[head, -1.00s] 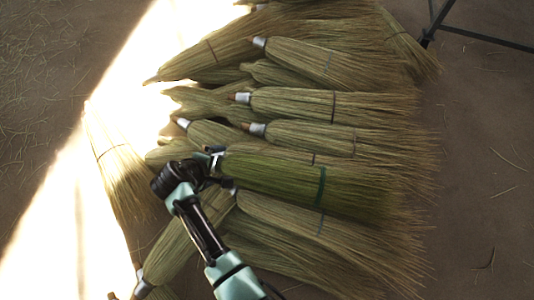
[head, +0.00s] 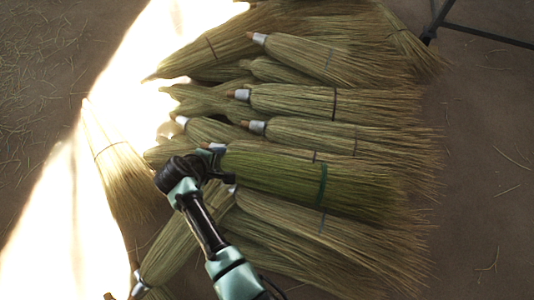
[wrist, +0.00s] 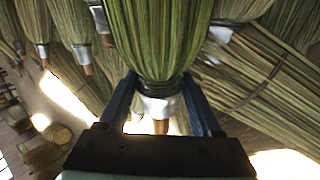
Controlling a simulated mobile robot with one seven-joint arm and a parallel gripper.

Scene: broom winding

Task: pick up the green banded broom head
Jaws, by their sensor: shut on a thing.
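The green banded broom head (head: 290,175) lies across the pile in the head view, greener than its neighbours, with a dark green band around its bristles. Its narrow end and pale collar point left. My gripper (head: 215,165) is at that end. In the wrist view the broom head (wrist: 160,35) runs up between the two blue fingers of my gripper (wrist: 161,85). The fingers are shut on its neck, by the dark binding and white collar. Whether it is clear of the brooms beneath cannot be told.
Other straw brooms lie close around it, such as one just above (head: 340,137) and one below (head: 310,222). A single broom (head: 122,170) lies apart at left. A dark metal leg (head: 432,25) stands at upper right. Bare floor (head: 490,170) is free at right.

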